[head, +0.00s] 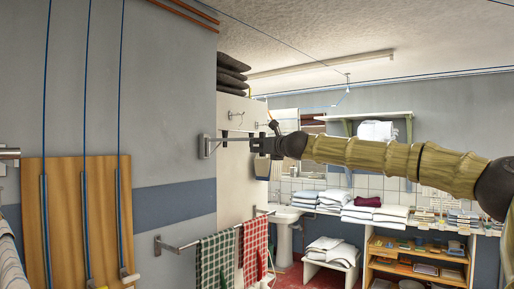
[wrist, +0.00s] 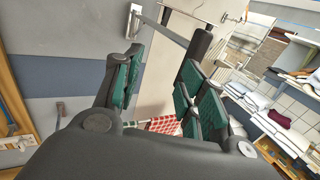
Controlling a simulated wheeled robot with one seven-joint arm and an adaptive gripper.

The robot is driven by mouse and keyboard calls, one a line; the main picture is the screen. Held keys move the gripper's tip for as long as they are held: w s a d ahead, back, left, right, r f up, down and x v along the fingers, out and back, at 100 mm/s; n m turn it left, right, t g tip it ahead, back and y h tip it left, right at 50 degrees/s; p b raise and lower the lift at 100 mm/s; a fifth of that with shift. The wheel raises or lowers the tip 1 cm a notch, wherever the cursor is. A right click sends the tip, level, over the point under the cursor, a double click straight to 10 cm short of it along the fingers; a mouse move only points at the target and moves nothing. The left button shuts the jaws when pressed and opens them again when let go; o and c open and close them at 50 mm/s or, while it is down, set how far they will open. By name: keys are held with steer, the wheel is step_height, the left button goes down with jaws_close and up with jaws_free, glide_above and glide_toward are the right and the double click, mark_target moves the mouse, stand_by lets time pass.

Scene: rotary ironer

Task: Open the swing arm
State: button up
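A thin metal swing arm (head: 228,140) reaches right from a bracket (head: 206,146) on the grey wall. Its far end meets my gripper (head: 262,146) in the head view, where the overlap hides any contact. In the wrist view the swing arm (wrist: 170,33) runs from its bracket (wrist: 134,20) across the far side of my gripper (wrist: 162,68). A dark upright grip (wrist: 200,43) stands at its end, close beyond the right finger. My green-padded fingers are apart, with a clear gap and nothing held between them. I cannot tell whether a finger touches the bar.
A lower wall rail (head: 195,241) carries a green checked towel (head: 215,262) and a red checked towel (head: 255,244). A pale cabinet (head: 240,180) stands behind my gripper. Folded linen (head: 376,212) lies on shelving at the right. A wooden board (head: 62,210) is on the left wall.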

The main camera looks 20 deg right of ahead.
steer(key=s, duration=0.6)
steer(key=shift+d, duration=0.35)
steer(key=shift+s, duration=0.1)
